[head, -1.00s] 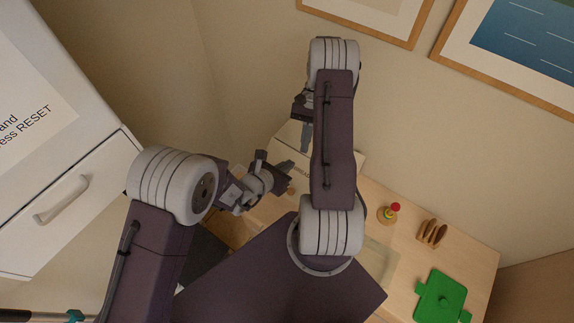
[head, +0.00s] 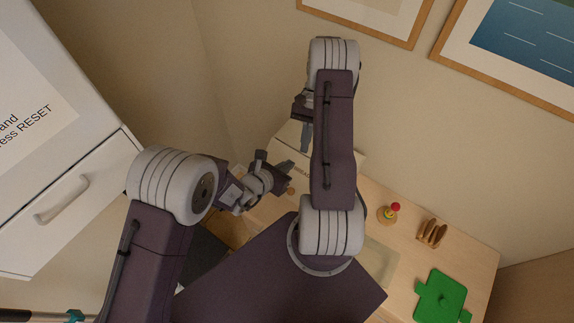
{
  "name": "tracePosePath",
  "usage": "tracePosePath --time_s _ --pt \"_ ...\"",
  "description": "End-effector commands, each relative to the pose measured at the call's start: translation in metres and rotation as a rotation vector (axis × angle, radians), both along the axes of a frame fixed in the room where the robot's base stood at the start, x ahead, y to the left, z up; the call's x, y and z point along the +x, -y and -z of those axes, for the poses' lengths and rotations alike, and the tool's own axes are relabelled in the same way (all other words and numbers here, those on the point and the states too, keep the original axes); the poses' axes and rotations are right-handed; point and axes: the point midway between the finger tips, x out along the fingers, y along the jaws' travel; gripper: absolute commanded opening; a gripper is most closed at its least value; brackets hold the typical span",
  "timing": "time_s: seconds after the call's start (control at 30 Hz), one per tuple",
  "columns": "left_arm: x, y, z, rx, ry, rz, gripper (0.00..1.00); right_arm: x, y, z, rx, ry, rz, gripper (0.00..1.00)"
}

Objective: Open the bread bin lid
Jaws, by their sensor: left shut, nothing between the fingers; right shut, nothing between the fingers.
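The bread bin (head: 292,133) is a pale cream box with dark lettering on its front, at the back of the wooden counter against the wall. My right arm hides much of it, and the lid looks down as far as I can see. My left gripper (head: 289,170) is shut and empty, just in front of the bin's lettered face at its left part. My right gripper (head: 305,145) is shut and empty, pointing down over the bin's top. I cannot tell whether either one touches the bin.
A white cabinet (head: 60,200) stands at left. Framed pictures (head: 525,45) hang on the wall.

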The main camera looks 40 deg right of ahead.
Motion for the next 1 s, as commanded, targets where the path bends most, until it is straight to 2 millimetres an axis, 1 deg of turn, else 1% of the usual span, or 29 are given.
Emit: tracePosePath --time_s 0.2,0.27,0.3,0.37,0.4,0.67,0.73,0.77,1.0 --pt "0.0 0.0 0.0 0.0 0.0 0.0 0.0 0.0 0.0 0.0 0.0 0.0 0.0 0.01" --pt "0.0 0.0 0.0 0.0 0.0 0.0 0.0 0.0 0.0 0.0 0.0 0.0 0.0 0.17" --pt "0.0 0.0 0.0 0.0 0.0 0.0 0.0 0.0 0.0 0.0 0.0 0.0 0.0 0.29" --pt "0.0 0.0 0.0 0.0 0.0 0.0 0.0 0.0 0.0 0.0 0.0 0.0 0.0 0.45" --pt "0.0 0.0 0.0 0.0 0.0 0.0 0.0 0.0 0.0 0.0 0.0 0.0 0.0 0.5" --pt "0.0 0.0 0.0 0.0 0.0 0.0 0.0 0.0 0.0 0.0 0.0 0.0 0.0 0.5" --pt "0.0 0.0 0.0 0.0 0.0 0.0 0.0 0.002 0.002 -0.004 -0.001 0.002 0.0 0.5" --pt "0.0 0.0 0.0 0.0 0.0 0.0 0.0 0.003 0.004 -0.007 -0.002 0.002 0.0 0.5" --pt "0.0 0.0 0.0 0.0 0.0 0.0 0.0 0.018 0.024 -0.047 -0.003 0.004 0.001 0.5"
